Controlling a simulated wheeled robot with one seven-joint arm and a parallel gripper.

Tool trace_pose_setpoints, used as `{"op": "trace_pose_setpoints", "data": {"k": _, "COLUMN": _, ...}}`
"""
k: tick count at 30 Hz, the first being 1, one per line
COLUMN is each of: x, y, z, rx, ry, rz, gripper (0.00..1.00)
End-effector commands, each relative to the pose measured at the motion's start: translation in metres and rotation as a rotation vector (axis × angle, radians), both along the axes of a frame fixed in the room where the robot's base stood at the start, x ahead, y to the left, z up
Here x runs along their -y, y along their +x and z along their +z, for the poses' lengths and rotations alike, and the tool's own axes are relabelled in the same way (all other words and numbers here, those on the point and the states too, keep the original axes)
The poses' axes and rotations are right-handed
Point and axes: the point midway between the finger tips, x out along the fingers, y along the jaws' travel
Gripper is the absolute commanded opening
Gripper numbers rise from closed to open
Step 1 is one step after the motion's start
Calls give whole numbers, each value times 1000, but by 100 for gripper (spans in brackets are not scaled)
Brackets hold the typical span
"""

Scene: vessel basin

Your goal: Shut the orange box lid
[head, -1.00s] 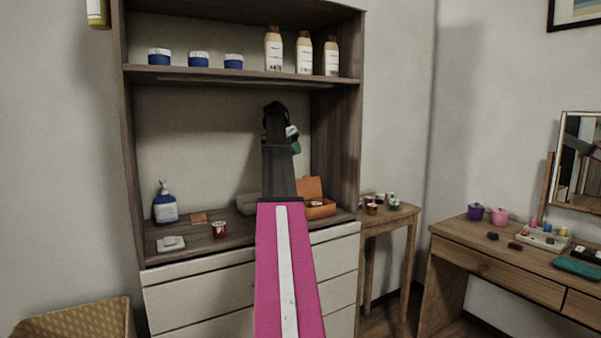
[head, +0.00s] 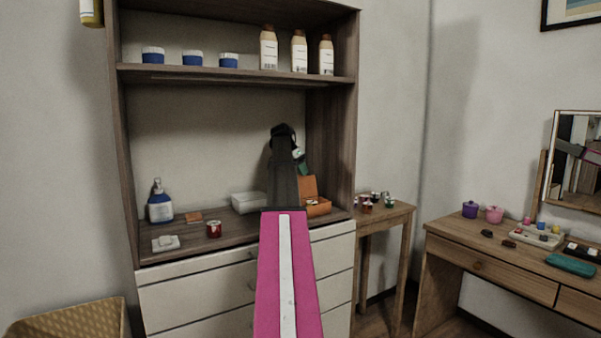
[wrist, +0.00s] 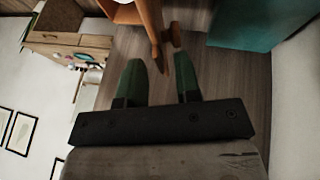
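The orange box (head: 319,208) stands at the right end of the cabinet counter, partly behind my arm. Its lid (head: 308,187) is open and stands upright at the back. In the wrist view the box (wrist: 121,12) is at the top, with the lid (wrist: 150,18) as an orange panel beside it. My gripper (head: 301,160) is above and behind the box in the head view, largely hidden by my arm. In the wrist view its green fingers (wrist: 163,72) are spread apart with nothing between them, close to the lid; contact cannot be told.
A white box (head: 248,202) stands left of my arm. A red jar (head: 214,229), a pump bottle (head: 160,203) and a white dish (head: 165,243) are farther left. The shelf (head: 235,74) with bottles is overhead. A side table (head: 385,216) holds several small jars.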

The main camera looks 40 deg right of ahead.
Motion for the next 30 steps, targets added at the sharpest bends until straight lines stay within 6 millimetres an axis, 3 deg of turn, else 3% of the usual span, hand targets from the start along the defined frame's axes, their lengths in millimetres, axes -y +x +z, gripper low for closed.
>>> {"op": "trace_pose_setpoints", "data": {"k": 2, "x": 0, "y": 0, "z": 0, "rx": 0, "ry": 0, "rz": 0, "gripper": 28}}
{"op": "trace_pose_setpoints", "data": {"k": 4, "x": 0, "y": 0, "z": 0, "rx": 0, "ry": 0, "rz": 0, "gripper": 5}}
{"op": "trace_pose_setpoints", "data": {"k": 5, "x": 0, "y": 0, "z": 0, "rx": 0, "ry": 0, "rz": 0, "gripper": 0}}
{"op": "trace_pose_setpoints", "data": {"k": 22, "x": -1, "y": -5, "z": 2, "rx": 38, "ry": -3, "rz": 0, "gripper": 0}}
{"op": "trace_pose_setpoints", "data": {"k": 30, "x": -3, "y": -20, "z": 3, "rx": 144, "ry": -9, "rz": -1, "gripper": 0}}
